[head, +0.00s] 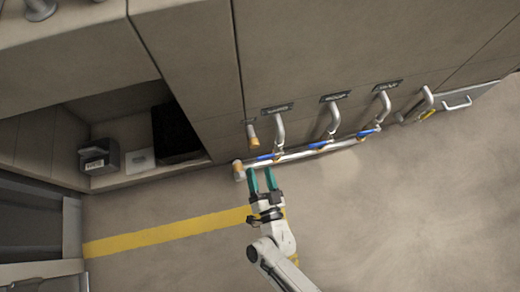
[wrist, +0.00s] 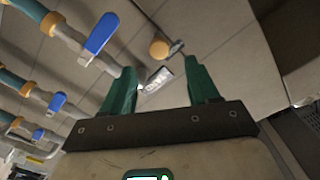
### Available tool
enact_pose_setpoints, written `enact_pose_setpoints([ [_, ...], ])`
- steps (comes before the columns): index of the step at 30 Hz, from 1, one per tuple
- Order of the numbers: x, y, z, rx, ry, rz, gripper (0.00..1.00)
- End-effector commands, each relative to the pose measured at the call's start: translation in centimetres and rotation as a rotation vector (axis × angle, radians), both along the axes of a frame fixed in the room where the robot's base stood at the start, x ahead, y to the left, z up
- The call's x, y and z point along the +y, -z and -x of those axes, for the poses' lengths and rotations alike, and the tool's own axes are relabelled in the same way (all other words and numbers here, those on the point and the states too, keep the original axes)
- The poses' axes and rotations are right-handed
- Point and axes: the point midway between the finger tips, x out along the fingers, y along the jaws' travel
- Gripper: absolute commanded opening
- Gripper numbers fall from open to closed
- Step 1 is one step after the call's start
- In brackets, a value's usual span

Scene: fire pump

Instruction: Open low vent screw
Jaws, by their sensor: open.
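A small brass-coloured knob on a short stem (head: 253,138) sticks out of the cabinet front, at the left of the pipe row. It looks like the vent screw; I cannot read a label that confirms it. My gripper (head: 260,172) has two green fingers, spread apart and empty, in front of the pipe's left end. It also shows in the wrist view (wrist: 160,66). The fingers appear apart from the knob.
A horizontal pipe (head: 293,155) with several blue-handled valves runs along the cabinet front to the right. Its brass-capped left end (head: 239,171) lies close to my fingers. An open shelf (head: 130,165) holds a dark box (head: 98,157). The floor around the yellow line (head: 165,234) is clear.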

Motion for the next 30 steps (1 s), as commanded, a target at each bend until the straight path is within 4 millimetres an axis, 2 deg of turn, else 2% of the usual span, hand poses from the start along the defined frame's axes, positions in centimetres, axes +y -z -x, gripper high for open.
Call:
enact_pose_setpoints([
  [5, -0.01, 0.13, -0.02, 0.01, 0.001, -0.037, 0.6],
  [8, -0.04, 0.38, -0.04, 0.046, 0.003, -0.156, 0.6],
  [21, -0.51, 0.59, -0.32, 0.351, 0.011, -1.204, 0.6],
  [25, -0.71, 0.26, -0.44, 0.418, 0.01, -1.447, 0.6],
  [30, -0.84, -0.02, -0.47, 0.468, 0.008, -1.618, 0.6],
])
